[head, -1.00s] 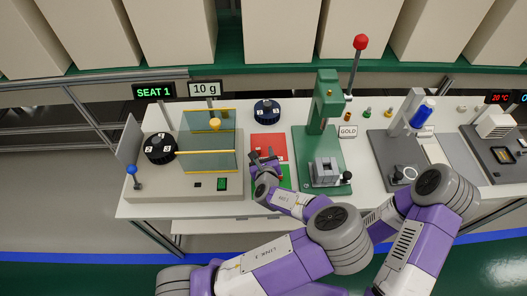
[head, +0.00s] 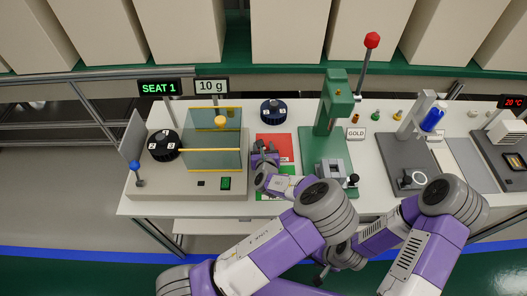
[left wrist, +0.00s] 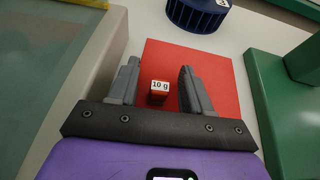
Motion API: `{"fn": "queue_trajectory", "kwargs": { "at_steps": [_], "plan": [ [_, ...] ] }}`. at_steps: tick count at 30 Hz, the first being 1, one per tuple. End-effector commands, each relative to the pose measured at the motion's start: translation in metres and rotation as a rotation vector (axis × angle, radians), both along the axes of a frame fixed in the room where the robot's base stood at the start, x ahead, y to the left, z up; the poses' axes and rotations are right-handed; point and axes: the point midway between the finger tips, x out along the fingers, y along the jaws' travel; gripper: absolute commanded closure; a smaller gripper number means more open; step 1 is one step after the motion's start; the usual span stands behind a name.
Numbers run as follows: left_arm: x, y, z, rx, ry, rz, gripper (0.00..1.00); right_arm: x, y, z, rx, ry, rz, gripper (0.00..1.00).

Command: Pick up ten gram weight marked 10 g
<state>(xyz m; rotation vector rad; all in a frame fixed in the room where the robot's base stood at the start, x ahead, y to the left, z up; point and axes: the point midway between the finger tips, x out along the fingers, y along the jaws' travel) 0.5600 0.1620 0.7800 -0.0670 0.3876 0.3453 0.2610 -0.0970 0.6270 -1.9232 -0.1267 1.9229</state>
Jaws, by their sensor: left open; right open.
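The ten gram weight (left wrist: 158,97) is a small dark block with a white "10 g" label on top. It sits on the red mat (left wrist: 215,65) in the left wrist view. My left gripper (left wrist: 160,78) is open, its two grey fingers on either side of the weight with gaps to both. In the head view the left gripper (head: 265,155) is over the front part of the red mat (head: 274,143) and hides the weight. My right gripper (head: 321,275) is low in front of the bench, open, away from the weight.
The glass-shielded balance (head: 213,150) with a "10 g" sign (head: 211,86) stands left of the mat. A dark blue round carousel (head: 273,111) is behind it. The green press (head: 332,115) stands close on the right, with a grey stand (head: 405,160) beyond.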

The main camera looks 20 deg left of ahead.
Motion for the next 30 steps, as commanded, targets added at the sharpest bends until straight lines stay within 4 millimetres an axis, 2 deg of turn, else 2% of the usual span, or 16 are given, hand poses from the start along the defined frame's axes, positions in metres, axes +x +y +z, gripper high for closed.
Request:
{"fn": "queue_trajectory", "kwargs": {
  "at_steps": [2, 9, 12, 20, 23, 30],
  "plan": [
    [0.000, 0.000, 0.000, 0.000, 0.000, 0.000, 0.51, 0.000, 0.000, 0.000, 0.000, 0.000, 0.000, 0.57],
    [0.000, 0.000, 0.000, -0.001, 0.000, 0.000, 0.88, 0.000, 0.000, 0.000, 0.000, 0.000, 0.000, 0.57],
    [0.000, 0.000, 0.000, -0.001, 0.000, 0.000, 1.00, 0.000, 0.000, 0.000, 0.000, 0.000, 0.000, 0.57],
    [-0.001, 0.000, 0.001, -0.001, 0.000, 0.000, 1.00, 0.000, 0.000, 0.001, 0.000, 0.000, 0.000, 0.57],
    [0.000, 0.000, 0.008, -0.002, -0.002, 0.000, 1.00, 0.000, 0.000, 0.003, 0.000, 0.000, 0.000, 0.57],
    [0.000, -0.001, 0.054, -0.003, -0.003, -0.001, 1.00, 0.000, 0.000, 0.021, 0.000, 0.000, 0.000, 0.57]
  ]
}}
